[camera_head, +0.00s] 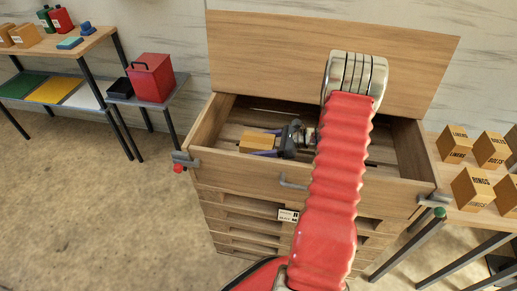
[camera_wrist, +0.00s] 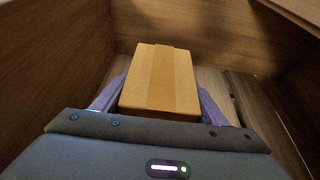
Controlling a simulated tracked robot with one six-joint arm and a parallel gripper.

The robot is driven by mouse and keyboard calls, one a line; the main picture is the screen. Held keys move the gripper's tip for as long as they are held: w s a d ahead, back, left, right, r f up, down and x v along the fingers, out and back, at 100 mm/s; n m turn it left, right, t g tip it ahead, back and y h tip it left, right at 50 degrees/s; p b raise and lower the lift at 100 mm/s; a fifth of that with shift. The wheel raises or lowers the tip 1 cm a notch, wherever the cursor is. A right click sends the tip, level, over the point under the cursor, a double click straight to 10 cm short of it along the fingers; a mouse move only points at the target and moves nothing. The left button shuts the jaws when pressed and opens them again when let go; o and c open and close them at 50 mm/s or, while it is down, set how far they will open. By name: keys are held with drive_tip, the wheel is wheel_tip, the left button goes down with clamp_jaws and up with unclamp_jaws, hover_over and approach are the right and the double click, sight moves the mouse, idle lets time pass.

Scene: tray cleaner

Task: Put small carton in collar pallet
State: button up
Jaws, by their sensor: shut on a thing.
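In the wrist view the carton (camera_wrist: 160,80) sits between the two purple fingers of my gripper (camera_wrist: 160,100). The pallet's side wall (camera_wrist: 50,60) rises close on the left, and its slatted floor (camera_wrist: 225,90) shows at the right. Whether the carton touches the floor cannot be told. My red arm hides part of the pallet's right half.
A tall wooden board (camera_head: 270,50) stands behind the pallet. A side table at the right holds several labelled cartons (camera_head: 471,188). At the left, a small stand carries a red box (camera_head: 151,77), and a shelf table (camera_head: 75,50) holds cans and boxes. Floor at the left is clear.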

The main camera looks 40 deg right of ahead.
drive_tip(key=shift+f, duration=0.75)
drive_tip(key=o, duration=1.5)
drive_tip(key=shift+f, duration=0.1)
drive_tip(key=shift+c, duration=0.2)
drive_tip(key=v, duration=1.2)
drive_tip(key=shift+s, duration=0.2)
